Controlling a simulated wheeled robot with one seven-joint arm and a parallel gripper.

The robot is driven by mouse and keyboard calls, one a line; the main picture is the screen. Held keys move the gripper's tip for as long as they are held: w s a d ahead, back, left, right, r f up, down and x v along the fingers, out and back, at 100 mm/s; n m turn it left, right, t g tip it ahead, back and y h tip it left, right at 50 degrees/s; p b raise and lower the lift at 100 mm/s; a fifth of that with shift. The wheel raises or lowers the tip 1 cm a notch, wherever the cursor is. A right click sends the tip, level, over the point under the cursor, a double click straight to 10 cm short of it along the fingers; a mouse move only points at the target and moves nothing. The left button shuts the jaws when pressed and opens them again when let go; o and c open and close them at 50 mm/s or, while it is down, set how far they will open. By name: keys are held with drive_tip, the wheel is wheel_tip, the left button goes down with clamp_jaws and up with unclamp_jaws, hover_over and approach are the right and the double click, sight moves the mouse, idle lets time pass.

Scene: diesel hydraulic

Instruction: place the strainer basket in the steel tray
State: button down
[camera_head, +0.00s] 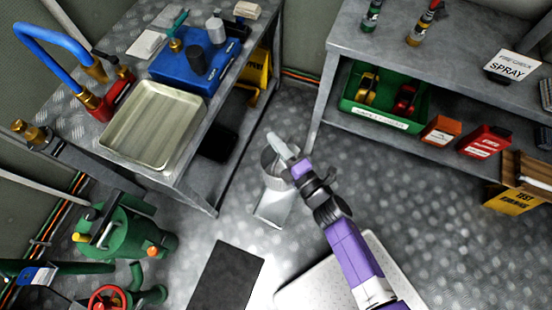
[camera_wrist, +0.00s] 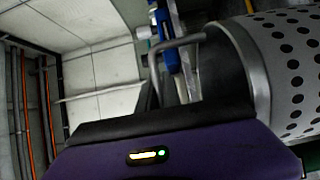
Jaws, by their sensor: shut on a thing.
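The steel tray (camera_head: 112,137) is a shallow rectangular pan on the metal bench at left, and it looks empty. My gripper (camera_head: 282,152) is out over the floor, to the right of the bench and apart from the tray. It is shut on the strainer basket (camera_head: 270,174), a grey metal cylinder. In the wrist view the basket's perforated wall (camera_wrist: 292,50) and rim fill the right side, with its bent wire handle (camera_wrist: 180,42) reaching in front of my gripper. The exact grip point on the handle is hidden.
A blue box (camera_head: 215,75) with fittings stands behind the tray. A red-based fitting with a blue hose (camera_head: 50,40) stands at its left. A green pump (camera_head: 115,230) is on the floor by the bench. A shelf unit (camera_head: 420,50) stands at right. Air above the tray looks clear.

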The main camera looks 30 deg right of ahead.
wheel_tip(320, 180, down, 47)
drive_tip(key=w+n+y+b, duration=0.1)
drive_tip(key=w+b, duration=0.1)
drive_tip(key=b, duration=3.5)
drive_tip(key=shift+a+y+b, duration=0.3)
drive_tip(key=shift+b, duration=0.05)
drive_tip(key=c, duration=1.5)
unclamp_jaws()
drive_tip(key=shift+s+f, duration=0.1)
drive_tip(key=shift+f, duration=0.05)
drive_tip(key=shift+s+d+p, duration=0.15)
drive_tip(key=shift+s+p, duration=0.25)
drive_tip(key=shift+s, duration=0.85)
drive_tip(key=shift+s+d+p, duration=0.2)
drive_tip(key=shift+s+p, duration=0.2)
drive_tip(key=shift+s, duration=0.8)
drive_tip(key=shift+s+d+p, duration=0.15)
drive_tip(key=shift+s+p, duration=0.25)
drive_tip(key=shift+s, duration=0.85)
